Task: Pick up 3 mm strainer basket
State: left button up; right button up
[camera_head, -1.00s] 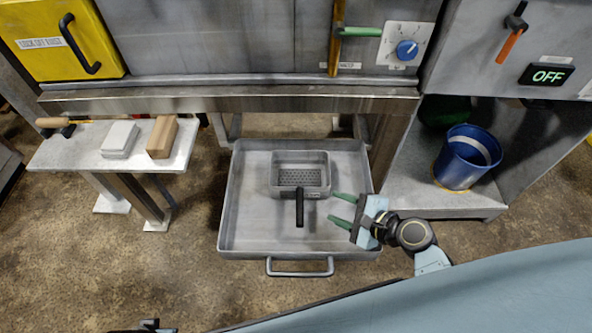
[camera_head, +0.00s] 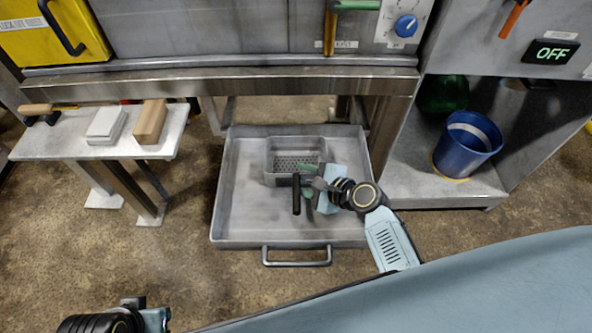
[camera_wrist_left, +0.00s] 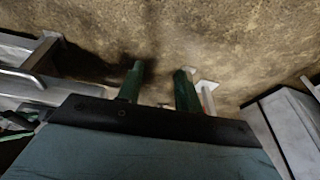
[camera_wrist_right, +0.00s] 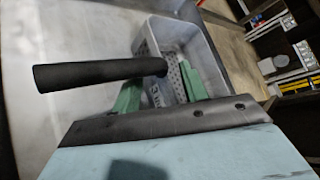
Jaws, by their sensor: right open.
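The strainer basket (camera_head: 268,160) is a grey metal box with a perforated floor and a black handle (camera_head: 296,195) pointing toward me. It sits in the large grey tray (camera_head: 235,215). My right gripper (camera_head: 306,180) is open at the right side of the handle, near the basket's front wall. In the right wrist view the basket (camera_wrist_right: 205,60) lies just beyond the two green fingers (camera_wrist_right: 160,90), and the handle (camera_wrist_right: 95,73) runs in from the left. Whether the fingers touch it cannot be told. My left gripper (camera_wrist_left: 160,88) is open and empty over the floor, away from the basket.
The tray has a front pull bar (camera_head: 297,262). A metal machine front overhangs its back. A side shelf (camera_head: 60,145) at left holds a white block (camera_head: 106,125) and a wooden block (camera_head: 150,121). A blue bucket (camera_head: 465,150) stands on the right shelf.

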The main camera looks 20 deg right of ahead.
jog(key=shift+w+a+f, duration=0.15)
jog(key=shift+w+a, duration=0.05)
jog(key=shift+w, duration=0.1)
grip_shut()
